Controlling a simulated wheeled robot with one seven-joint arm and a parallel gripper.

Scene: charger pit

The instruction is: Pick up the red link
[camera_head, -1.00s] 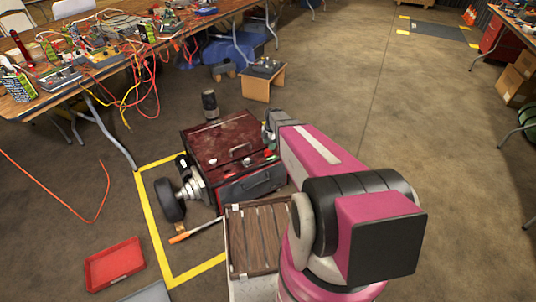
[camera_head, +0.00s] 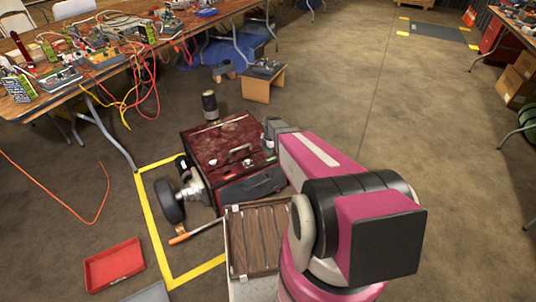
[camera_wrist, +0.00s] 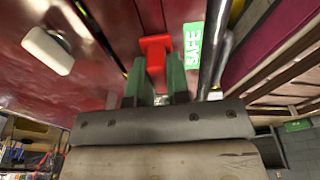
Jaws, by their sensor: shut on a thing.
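In the head view my arm reaches over the right side of the dark red box (camera_head: 226,143). My fingers and the link are too small or hidden there to make out.
A green "SAFE" label (camera_wrist: 193,45) and a dark rod lie close right of the fingers. A slatted wooden crate (camera_head: 258,238) stands before the box, and a black wheel (camera_head: 168,201) is at its left. A red tray (camera_head: 114,264) lies on the floor. Open floor is at right.

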